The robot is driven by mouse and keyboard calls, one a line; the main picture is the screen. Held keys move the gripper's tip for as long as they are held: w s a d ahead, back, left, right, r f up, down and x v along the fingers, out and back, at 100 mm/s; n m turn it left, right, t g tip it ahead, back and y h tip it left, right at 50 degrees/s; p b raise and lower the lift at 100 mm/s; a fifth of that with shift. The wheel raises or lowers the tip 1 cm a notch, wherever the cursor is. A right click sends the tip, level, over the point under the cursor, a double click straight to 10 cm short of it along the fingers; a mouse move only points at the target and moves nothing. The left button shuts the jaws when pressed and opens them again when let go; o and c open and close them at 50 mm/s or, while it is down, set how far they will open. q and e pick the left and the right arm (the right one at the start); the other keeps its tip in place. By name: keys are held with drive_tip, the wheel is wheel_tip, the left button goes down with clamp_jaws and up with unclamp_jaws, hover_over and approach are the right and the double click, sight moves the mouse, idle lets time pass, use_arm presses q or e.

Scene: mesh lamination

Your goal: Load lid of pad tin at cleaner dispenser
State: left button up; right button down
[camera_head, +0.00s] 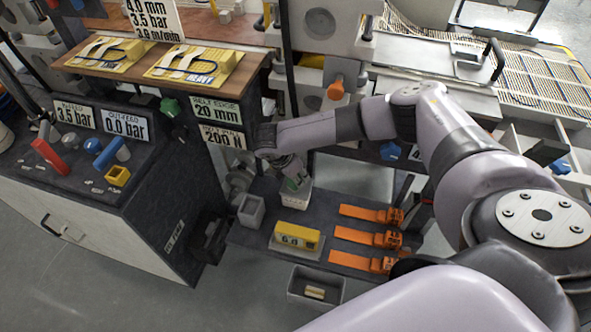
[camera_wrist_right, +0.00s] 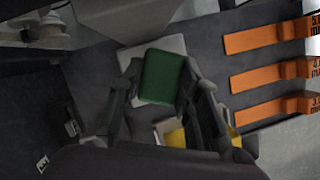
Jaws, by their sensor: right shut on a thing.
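My right gripper (camera_head: 292,178) reaches down over the dark shelf (camera_head: 262,240) in the head view. I cannot tell whether block and box touch. I cannot tell for sure which part is the tin's lid or which thing is the dispenser. My left gripper is not in view.
A grey open cup (camera_head: 250,210) stands left of the gripper. A yellow block (camera_head: 297,236) lies in front. Three orange gauges (camera_head: 365,239) lie to the right. A grey bin (camera_head: 316,288) is below the shelf's front edge. A console (camera_head: 110,190) stands left.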

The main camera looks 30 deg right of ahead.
drive_tip(key=shift+s+p, duration=0.1)
drive_tip(key=shift+p, duration=0.3)
idle(1.3)
wheel_tip(320, 180, up, 7)
drive_tip(key=p, duration=0.8)
idle(0.7)
